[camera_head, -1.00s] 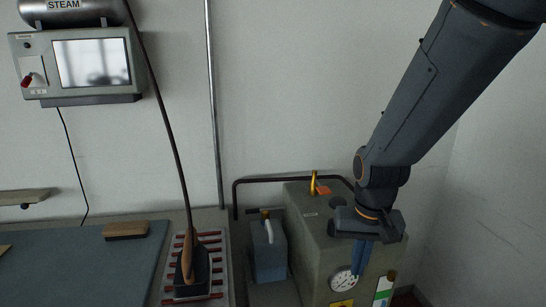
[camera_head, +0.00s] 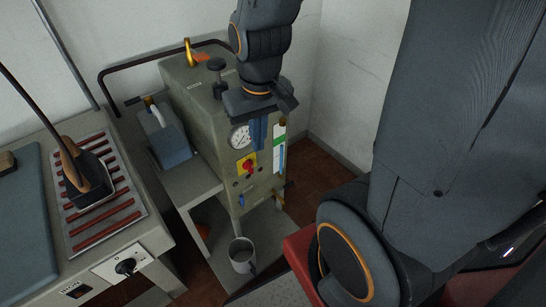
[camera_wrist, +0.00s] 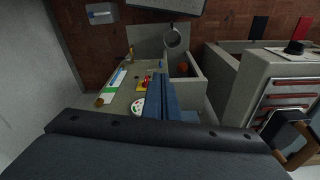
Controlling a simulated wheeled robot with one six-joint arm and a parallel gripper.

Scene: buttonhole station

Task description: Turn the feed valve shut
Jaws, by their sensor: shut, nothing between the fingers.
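The grey boiler cabinet (camera_head: 198,107) stands against the wall. A small blue handle (camera_head: 241,199) sits low on its front, below a red knob (camera_head: 248,167) on a yellow plate. I cannot tell for certain which is the feed valve. My gripper (camera_head: 258,146) points down by the cabinet's upper front, beside the gauge. Its blue fingers, also in the wrist view (camera_wrist: 157,78), are closed and hold nothing. They hide part of the front panel.
A round gauge (camera_head: 239,137) and a sight-glass strip (camera_head: 279,150) are on the cabinet front. A metal pot (camera_head: 242,255) stands below. A grey-blue canister (camera_head: 167,138) is on the left, beside the ironing table with an iron (camera_head: 83,176). Open floor lies to the cabinet's right.

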